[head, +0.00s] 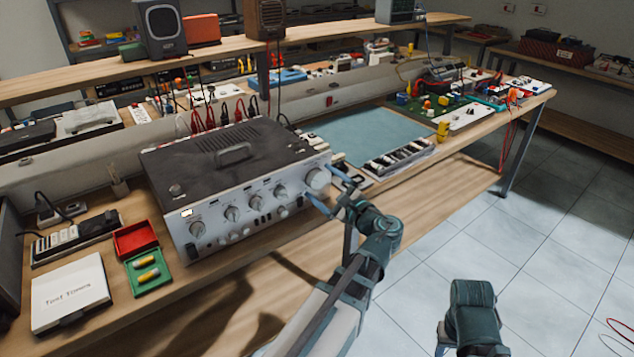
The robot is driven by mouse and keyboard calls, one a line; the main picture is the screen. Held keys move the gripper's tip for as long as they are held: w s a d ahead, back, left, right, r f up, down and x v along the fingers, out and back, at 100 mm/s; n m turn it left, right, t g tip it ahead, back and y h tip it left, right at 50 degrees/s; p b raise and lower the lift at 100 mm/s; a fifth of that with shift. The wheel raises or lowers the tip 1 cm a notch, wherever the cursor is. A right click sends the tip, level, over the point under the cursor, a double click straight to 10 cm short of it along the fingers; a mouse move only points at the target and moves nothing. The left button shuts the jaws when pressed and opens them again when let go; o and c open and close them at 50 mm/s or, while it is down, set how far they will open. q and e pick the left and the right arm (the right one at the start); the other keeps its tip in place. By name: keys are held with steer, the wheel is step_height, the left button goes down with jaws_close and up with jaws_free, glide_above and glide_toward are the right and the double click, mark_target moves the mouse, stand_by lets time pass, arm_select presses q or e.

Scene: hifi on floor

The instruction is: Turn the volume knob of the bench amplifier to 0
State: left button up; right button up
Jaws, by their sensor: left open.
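The bench amplifier (225,172) is a silver-fronted box with a dark top and a handle, standing on the wooden bench. Its large round knob (317,178) is at the right end of the front panel, with several smaller knobs to its left. My left gripper (320,184) is open at the large knob, one finger to its upper right and one below it. I cannot tell whether the fingers touch it. The knob's pointer and scale are too small to read. Of my right arm only a link (474,314) shows at the bottom; its gripper is out of view.
A red and green box (150,270) with yellow cylinders and a white "Test Tones" case (70,293) lie left of the amplifier. A blue-green mat (370,135) and a circuit board (440,105) lie to the right. Red and black cables rise behind. The floor right of the bench is mostly clear.

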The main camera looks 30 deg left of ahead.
arm_select(q)
steer(key=c, duration=1.4)
steer(key=shift+o, duration=0.2)
steer(key=shift+n, duration=0.3)
steer(key=n, duration=0.7)
steer(key=shift+n, duration=0.3)
steer(key=n, duration=0.3)
steer(key=shift+n, duration=2.3)
